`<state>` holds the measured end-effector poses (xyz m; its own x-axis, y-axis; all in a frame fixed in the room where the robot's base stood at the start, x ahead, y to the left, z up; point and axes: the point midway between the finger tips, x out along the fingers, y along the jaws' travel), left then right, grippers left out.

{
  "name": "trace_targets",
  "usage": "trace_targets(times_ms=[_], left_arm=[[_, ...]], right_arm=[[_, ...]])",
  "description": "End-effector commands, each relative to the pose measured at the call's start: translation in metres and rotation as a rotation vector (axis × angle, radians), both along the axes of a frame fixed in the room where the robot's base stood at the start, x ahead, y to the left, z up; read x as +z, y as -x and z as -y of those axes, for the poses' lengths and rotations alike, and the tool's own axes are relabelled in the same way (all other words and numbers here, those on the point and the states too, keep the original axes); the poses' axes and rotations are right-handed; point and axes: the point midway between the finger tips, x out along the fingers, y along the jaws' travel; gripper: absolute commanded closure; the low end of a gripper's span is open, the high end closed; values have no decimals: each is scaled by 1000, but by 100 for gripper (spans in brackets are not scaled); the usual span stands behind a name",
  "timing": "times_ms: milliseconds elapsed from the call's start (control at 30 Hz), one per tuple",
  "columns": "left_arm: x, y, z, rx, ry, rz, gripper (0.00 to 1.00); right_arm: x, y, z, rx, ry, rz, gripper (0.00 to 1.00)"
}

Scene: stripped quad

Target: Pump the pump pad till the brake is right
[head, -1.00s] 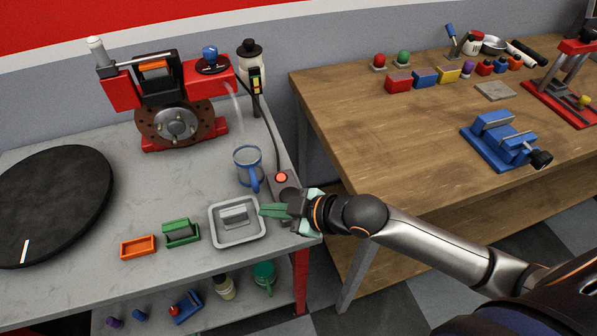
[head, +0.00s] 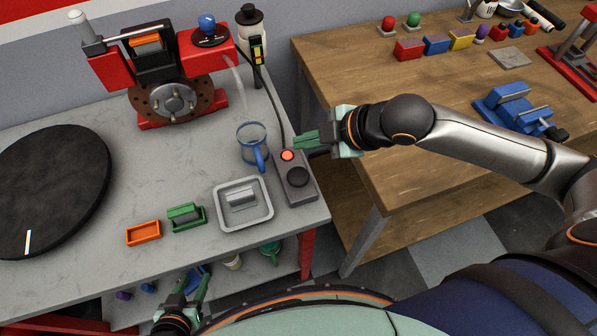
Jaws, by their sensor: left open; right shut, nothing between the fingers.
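The pump pad is a grey box with a round black pad (head: 298,177) and a glowing red-orange light (head: 287,155), at the grey table's right edge. The brake is a red caliper (head: 205,55) over a brown drilled disc (head: 172,102) at the back of that table. A reservoir (head: 250,22) with a black cap and a red, yellow and green strip (head: 257,50) stands beside it. My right gripper (head: 303,143) is shut and empty, above and behind the black pad, clear of it. My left gripper (head: 190,291) is open and empty at the bottom, before the table's front edge.
A blue-rimmed clear cup (head: 252,148) stands left of the pump box under a clear tube. A grey tray (head: 263,217), a green block (head: 186,217) and an orange tray (head: 143,232) lie in front. A black turntable (head: 50,185) fills the left. A wooden bench (head: 400,130) stands right.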

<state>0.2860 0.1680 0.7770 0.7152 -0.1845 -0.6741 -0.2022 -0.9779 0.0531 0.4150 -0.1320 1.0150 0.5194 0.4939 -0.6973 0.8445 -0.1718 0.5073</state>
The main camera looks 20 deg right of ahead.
Motion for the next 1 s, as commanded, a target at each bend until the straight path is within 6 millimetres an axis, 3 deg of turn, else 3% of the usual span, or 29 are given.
trace_targets(times_ms=[267,700,1000], left_arm=[[-20,0,0,0,0,-1,50],[-82,0,0,0,0,-1,50],[-89,1,0,0,-1,-3,50]], right_arm=[[-18,0,0,-1,-1,1,100],[-68,0,0,0,-1,1,100],[-88,0,0,-1,-1,0,100]])
